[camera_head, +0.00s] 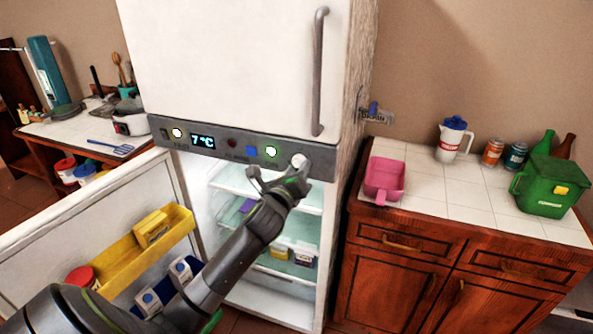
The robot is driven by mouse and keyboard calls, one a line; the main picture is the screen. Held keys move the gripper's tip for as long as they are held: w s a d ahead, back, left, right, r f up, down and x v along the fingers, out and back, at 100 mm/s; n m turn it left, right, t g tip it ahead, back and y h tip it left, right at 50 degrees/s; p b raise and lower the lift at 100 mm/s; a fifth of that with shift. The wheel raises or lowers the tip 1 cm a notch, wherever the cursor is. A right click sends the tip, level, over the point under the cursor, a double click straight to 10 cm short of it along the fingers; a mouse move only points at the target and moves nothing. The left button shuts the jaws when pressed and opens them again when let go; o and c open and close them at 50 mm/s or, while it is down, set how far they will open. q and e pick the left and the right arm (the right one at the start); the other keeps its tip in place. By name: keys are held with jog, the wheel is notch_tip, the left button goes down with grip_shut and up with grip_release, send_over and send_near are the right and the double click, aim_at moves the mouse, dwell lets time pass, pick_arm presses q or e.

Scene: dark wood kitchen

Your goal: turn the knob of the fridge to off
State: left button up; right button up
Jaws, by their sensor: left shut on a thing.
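The fridge (240,60) is a white unit with a grey control panel (222,140) across its middle. The panel has a display reading 7°C, lit green-white lights and small buttons. A round white knob (299,160) sits near the panel's right end. My left gripper (297,168) reaches up from the lower left and is shut on the knob, covering its lower part. The knob's pointer and the small labels are too small to read. My right gripper is not in view.
The lower fridge door (60,222) stands open to the left, with a yellow shelf bin (183,222). Lit shelves show inside behind my arm. At right, a tiled counter (420,210) holds a pink scoop (384,177), a jug (452,138), cans and a green container (545,186).

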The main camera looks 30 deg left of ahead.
pick_arm(q)
jog(key=n, duration=0.6)
jog(key=n+p, duration=0.1)
jog(key=n, duration=0.5)
jog(key=r+n+p, duration=0.1)
jog(key=n, duration=0.4)
jog(key=shift+d+n, duration=0.1)
jog(key=shift+n, duration=0.3)
jog(key=n, duration=0.3)
jog(key=shift+n, duration=0.3)
jog(key=n, duration=0.2)
jog(key=n+b, duration=0.1)
jog(key=n, duration=0.1)
jog(key=shift+a+r+n, duration=0.1)
jog(key=shift+a+n, duration=0.1)
jog(key=shift+n, duration=0.1)
jog(key=shift+a+n, duration=0.1)
jog(key=shift+n, duration=1.7)
